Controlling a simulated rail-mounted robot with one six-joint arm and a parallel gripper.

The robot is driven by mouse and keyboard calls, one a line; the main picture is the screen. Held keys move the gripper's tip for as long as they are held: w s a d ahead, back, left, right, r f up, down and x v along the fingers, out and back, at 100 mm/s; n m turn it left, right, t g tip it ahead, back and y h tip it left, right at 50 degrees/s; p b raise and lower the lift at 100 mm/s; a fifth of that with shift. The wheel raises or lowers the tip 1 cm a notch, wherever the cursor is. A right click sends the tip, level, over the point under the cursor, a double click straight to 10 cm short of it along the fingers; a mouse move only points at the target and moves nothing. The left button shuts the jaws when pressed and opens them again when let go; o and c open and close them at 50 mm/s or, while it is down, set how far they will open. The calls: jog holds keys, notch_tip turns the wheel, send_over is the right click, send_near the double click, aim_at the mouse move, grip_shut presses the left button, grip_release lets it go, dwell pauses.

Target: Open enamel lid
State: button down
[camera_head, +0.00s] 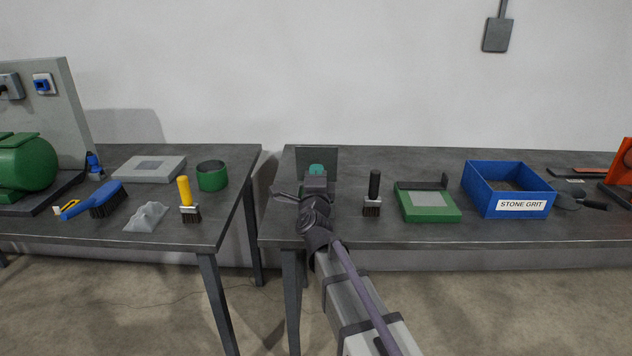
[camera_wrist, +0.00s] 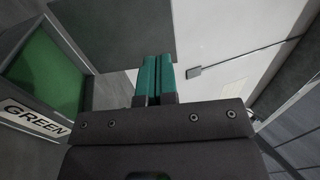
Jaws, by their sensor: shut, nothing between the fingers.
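A dark box (camera_wrist: 92,93) with a green inside and a label reading "GREEN" shows at the left of the wrist view. Its top is uncovered. A dark grey flat panel (camera_wrist: 115,30), which looks like its lid, lies beyond my fingertips. The panel also stands upright in the head view (camera_head: 329,154), behind my gripper. My gripper (camera_wrist: 155,80) has teal fingers, shut together and empty, beside the box and near the panel. It also shows in the head view (camera_head: 316,168). I cannot tell whether the fingers touch the panel. My arm hides the box in the head view.
On the right table are a black-handled brush (camera_head: 374,190), a green tray (camera_head: 428,214) and a blue "STONE GRIT" bin (camera_head: 480,194). The left table (camera_head: 225,222), across a narrow gap, holds a yellow-handled brush (camera_head: 185,190) and a green round container (camera_head: 212,179).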

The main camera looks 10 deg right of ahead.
aim_at(317, 151)
jog(key=p+x, duration=0.1)
jog(key=x, duration=0.4)
jog(key=shift+w+r, duration=0.1)
jog(key=shift+w, duration=0.25)
jog(key=shift+p+x, duration=0.7)
jog(key=shift+x, duration=1.1)
jog(key=shift+s+r, duration=0.1)
jog(key=shift+r, duration=0.05)
